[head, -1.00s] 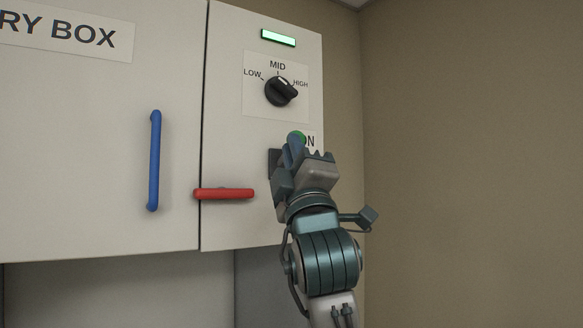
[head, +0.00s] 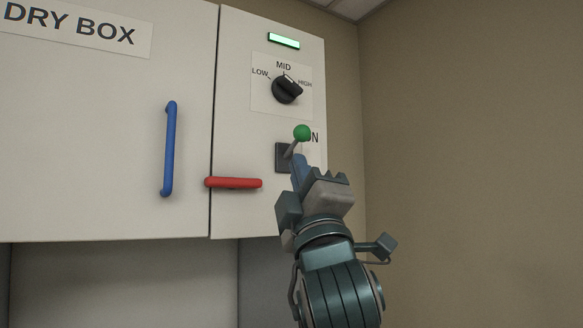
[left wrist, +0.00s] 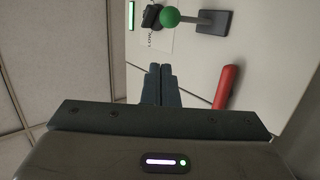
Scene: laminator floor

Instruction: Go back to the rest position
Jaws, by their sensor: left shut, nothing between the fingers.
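My left gripper (head: 300,170) is shut and empty in the head view, in front of the control panel, just below the green-knobbed lever (head: 302,133). In the left wrist view its two fingers (left wrist: 160,84) lie side by side, and the lever's green ball (left wrist: 170,17) shows beyond them, apart from the fingertips. The lever tilts up from a dark base plate (head: 283,158) beside a label of which "N" shows. My right gripper is in neither view.
The cabinet has a red horizontal handle (head: 233,183), a blue vertical handle (head: 169,149), a black dial (head: 287,89) and a lit green indicator (head: 283,40). A "DRY BOX" sign (head: 75,28) is at upper left. A bare wall (head: 470,150) stands at right.

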